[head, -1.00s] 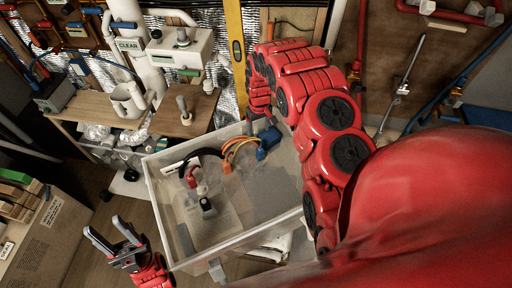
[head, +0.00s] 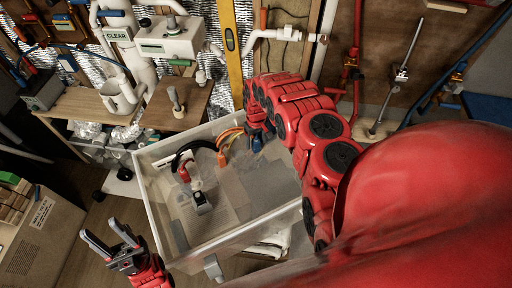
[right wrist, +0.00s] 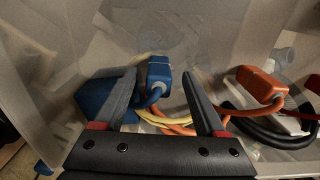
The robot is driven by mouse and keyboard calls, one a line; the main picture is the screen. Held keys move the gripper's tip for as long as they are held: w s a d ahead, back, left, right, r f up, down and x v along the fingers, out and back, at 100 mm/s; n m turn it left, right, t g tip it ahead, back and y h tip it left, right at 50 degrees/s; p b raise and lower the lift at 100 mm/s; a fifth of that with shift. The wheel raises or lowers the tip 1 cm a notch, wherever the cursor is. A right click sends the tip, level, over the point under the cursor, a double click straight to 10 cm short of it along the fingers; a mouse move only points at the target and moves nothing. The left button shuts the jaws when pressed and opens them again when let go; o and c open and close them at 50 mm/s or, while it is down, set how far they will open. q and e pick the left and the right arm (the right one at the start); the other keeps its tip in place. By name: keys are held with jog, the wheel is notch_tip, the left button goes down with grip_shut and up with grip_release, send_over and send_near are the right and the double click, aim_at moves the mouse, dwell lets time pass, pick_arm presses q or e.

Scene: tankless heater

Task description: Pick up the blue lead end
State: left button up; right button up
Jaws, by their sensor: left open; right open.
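The blue lead end (right wrist: 158,74) is a small blue plug on a cable in the right wrist view. It appears between the open fingertips of my right gripper (right wrist: 160,73); contact cannot be told. A larger blue block (right wrist: 98,97) lies beside it, partly behind the left-hand finger. In the head view my right gripper (head: 262,130) reaches down into the clear bin (head: 150,215) over the blue parts (head: 257,144) and partly hides them. My left gripper (head: 113,240) is open and empty, outside the bin at lower left.
An orange lead end (right wrist: 259,86) lies to the right in the bin, with a black cable (right wrist: 275,135) and orange and yellow cables. The bin's walls surround these things. A wooden bench (head: 90,115) stands behind at left.

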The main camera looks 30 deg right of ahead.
aim_at(256, 146)
notch_tip(256, 146, down, 4)
jog(key=shift+s+r+b, duration=0.1)
jog(key=shift+b, duration=0.7)
jog(key=shift+r, duration=0.1)
jog(key=shift+r, duration=0.1)
jog(key=shift+c, duration=1.2)
grip_shut()
